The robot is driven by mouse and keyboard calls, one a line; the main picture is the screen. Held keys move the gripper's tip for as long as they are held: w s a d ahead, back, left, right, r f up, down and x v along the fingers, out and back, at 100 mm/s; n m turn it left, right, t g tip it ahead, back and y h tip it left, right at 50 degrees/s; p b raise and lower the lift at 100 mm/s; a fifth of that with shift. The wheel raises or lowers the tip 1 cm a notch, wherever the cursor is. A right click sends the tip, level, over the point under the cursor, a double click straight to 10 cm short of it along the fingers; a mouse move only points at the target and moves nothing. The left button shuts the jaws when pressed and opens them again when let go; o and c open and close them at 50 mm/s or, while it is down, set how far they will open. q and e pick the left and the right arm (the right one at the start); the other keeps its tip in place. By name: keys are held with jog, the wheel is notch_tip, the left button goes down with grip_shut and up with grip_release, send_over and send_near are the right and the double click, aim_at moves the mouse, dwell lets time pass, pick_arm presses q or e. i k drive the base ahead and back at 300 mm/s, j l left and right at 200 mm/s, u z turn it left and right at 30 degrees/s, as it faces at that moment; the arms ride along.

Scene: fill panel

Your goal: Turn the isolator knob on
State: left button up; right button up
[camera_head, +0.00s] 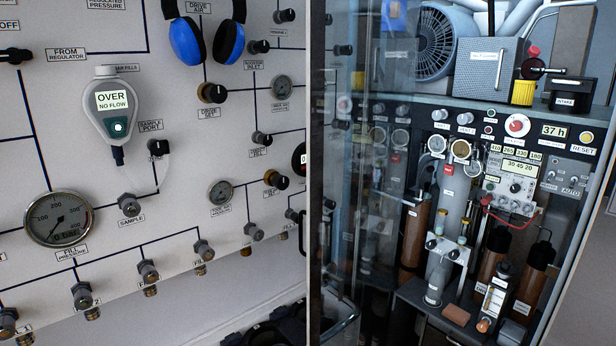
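No label that I can read says isolator, so I cannot tell for sure which knob it is. A red round knob on a white disc (517,125) sits on the upper control strip inside the cabinet at the right; I cannot tell its setting. A black rotary handle (533,69) with a red part stands above it, beside a yellow ribbed block (523,92). Neither of my grippers shows in the head view.
A white gas panel (110,170) with valves, a pressure gauge (58,218) and a meter reading OVER NO FLOW (112,102) fills the left. Blue ear defenders (227,42) hang there. A glass door (345,150) stands at the cabinet's left. Cylinders (415,235) crowd the cabinet.

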aim_at(516, 126)
jog(key=k, duration=0.6)
jog(key=l+u, duration=0.1)
jog(key=u, duration=0.8)
jog(key=l+u, duration=0.15)
jog(key=u, duration=0.25)
jog(key=k+l, duration=0.1)
jog(key=l, duration=1.6)
jog(key=k+l, duration=0.15)
jog(key=l, duration=0.7)
